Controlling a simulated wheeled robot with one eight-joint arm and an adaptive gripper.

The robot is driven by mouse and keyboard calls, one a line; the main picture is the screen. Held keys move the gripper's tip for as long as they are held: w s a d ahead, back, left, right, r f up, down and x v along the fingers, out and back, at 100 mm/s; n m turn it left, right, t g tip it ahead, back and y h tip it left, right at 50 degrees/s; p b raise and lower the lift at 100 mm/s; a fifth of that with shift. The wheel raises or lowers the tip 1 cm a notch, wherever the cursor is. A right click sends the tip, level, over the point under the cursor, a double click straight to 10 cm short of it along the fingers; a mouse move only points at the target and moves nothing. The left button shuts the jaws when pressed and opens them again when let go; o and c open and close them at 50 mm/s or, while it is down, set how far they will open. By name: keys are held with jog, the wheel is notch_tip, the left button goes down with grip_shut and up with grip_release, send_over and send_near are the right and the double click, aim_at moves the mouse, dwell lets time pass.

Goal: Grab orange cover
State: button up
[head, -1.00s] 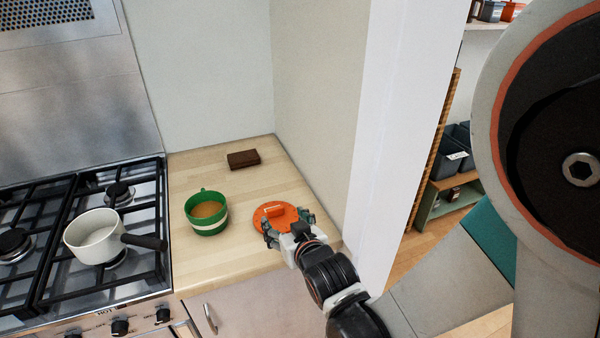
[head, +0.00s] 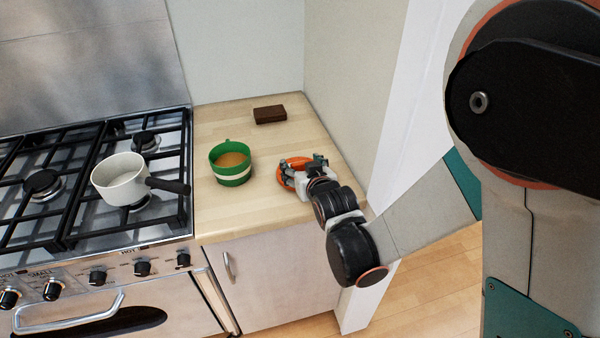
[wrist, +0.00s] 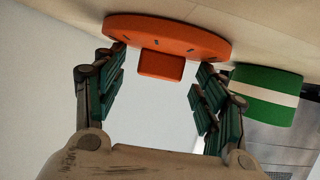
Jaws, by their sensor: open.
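The orange cover (head: 287,180) lies on the wooden counter to the right of the green pot, partly hidden behind my gripper in the head view. In the wrist view the orange cover (wrist: 170,35) is a round disc with a block-shaped handle (wrist: 161,66). My gripper (head: 303,166) is at the cover, low over the counter. In the wrist view my gripper (wrist: 155,85) is open, its green-padded fingers on either side of the handle with gaps between. Whether the fingertips touch the disc I cannot tell.
The green pot (head: 230,176) with brownish contents stands left of the cover; it also shows in the wrist view (wrist: 266,97). A dark brown block (head: 269,114) lies at the back. A white saucepan (head: 120,182) sits on the cooker (head: 60,225). A wall borders the counter's right side.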

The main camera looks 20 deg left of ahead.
jog(key=c, duration=1.1)
